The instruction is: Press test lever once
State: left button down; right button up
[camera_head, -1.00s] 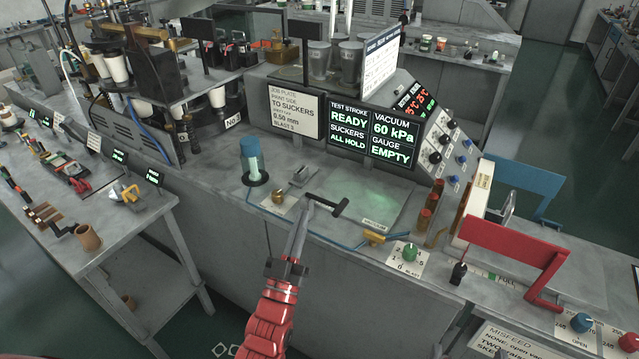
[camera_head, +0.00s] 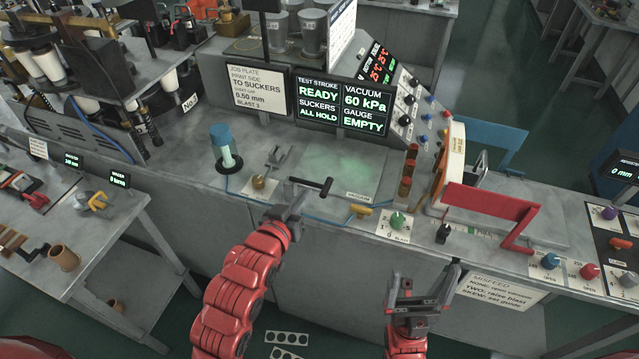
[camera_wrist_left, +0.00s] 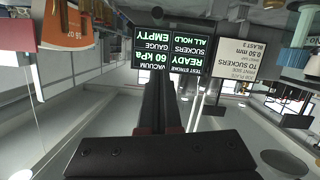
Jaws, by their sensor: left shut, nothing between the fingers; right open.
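A black T-shaped lever (camera_head: 311,185), which looks like the test lever, stands at the front edge of the bench beside the pale vacuum plate (camera_head: 345,165). My left gripper (camera_head: 297,198) is shut and empty, its tip just in front of the lever's left end. I cannot tell whether it touches. In the left wrist view its dark fingers (camera_wrist_left: 164,105) point towards the display, and I cannot make out the lever. The display (camera_head: 318,100) reads test stroke READY, suckers ALL HOLD, vacuum 60 kPa, gauge EMPTY. My right gripper (camera_head: 422,285) is open and empty, low in front of the bench.
A brass knob (camera_head: 259,183) and a blue-topped cylinder (camera_head: 222,147) stand left of the lever. A green dial (camera_head: 397,219) and a yellow handle (camera_head: 361,210) lie to its right. A red bracket (camera_head: 490,204) is further right.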

pick_arm(q)
jog(key=b, duration=0.2)
send_over(322, 192)
jog(key=f, duration=0.2)
notch_tip(322, 192, down, 3)
jog(key=shift+a+r+p, duration=0.1)
jog(key=shift+a+p, duration=0.05)
jog(key=shift+p, duration=0.6)
jog(key=shift+f, duration=0.75)
